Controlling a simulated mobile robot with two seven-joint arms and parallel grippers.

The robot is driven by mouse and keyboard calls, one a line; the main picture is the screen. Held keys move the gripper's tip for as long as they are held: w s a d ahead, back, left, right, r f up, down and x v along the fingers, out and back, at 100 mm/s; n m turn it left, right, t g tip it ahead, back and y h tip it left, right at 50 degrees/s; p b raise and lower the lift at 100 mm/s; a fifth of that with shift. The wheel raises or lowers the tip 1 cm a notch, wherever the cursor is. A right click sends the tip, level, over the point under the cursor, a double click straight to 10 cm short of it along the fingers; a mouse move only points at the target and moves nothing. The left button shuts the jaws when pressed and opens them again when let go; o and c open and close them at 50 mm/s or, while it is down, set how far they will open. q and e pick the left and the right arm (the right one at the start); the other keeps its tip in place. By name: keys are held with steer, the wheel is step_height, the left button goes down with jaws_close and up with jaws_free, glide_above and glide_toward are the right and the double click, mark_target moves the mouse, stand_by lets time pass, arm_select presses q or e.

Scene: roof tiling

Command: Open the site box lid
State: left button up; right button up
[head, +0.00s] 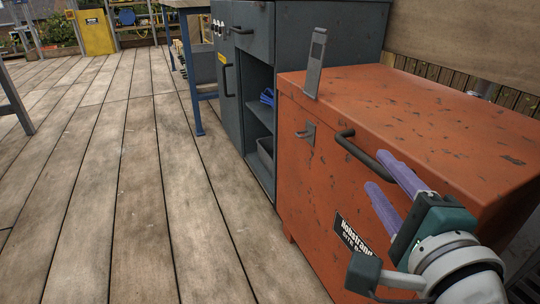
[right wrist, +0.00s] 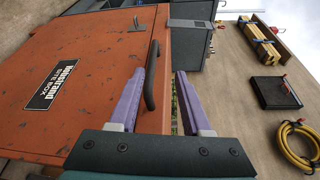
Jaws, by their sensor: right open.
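The orange site box (head: 310,195) stands at the right in the head view, its lid (head: 430,105) shut. A grey hasp (head: 315,65) sticks up from the lid's front edge, clear of the small metal catch (head: 306,132) on the front. A black bar handle (head: 360,153) is fixed near the top of the front. My right gripper (head: 373,170) is open, its purple fingers pointing at the handle. In the right wrist view the handle (right wrist: 152,75) lies between the fingers (right wrist: 160,75), closer to the left one; contact is unclear. My left gripper is not in view.
A dark grey cabinet (head: 240,75) with an open shelf stands just beyond the box. A blue-legged table (head: 192,75) is behind it. The plank floor (head: 130,190) at the left is clear. The right wrist view shows a yellow hose (right wrist: 298,145) at the right.

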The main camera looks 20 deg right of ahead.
mark_target(363, 159)
steer(key=shift+m, duration=0.3)
steer(key=b+x, duration=0.1)
steer(key=x, duration=0.2)
steer(key=f+b+x, duration=0.1)
steer(key=x, duration=0.2)
steer(key=b+x, duration=0.1)
steer(key=x, duration=0.3)
steer(key=shift+s+d+f, duration=0.1)
steer(key=shift+d+f, duration=0.15)
steer(key=shift+d, duration=0.05)
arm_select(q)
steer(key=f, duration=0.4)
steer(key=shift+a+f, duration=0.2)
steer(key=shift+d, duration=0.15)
arm_select(e)
jaws_close()
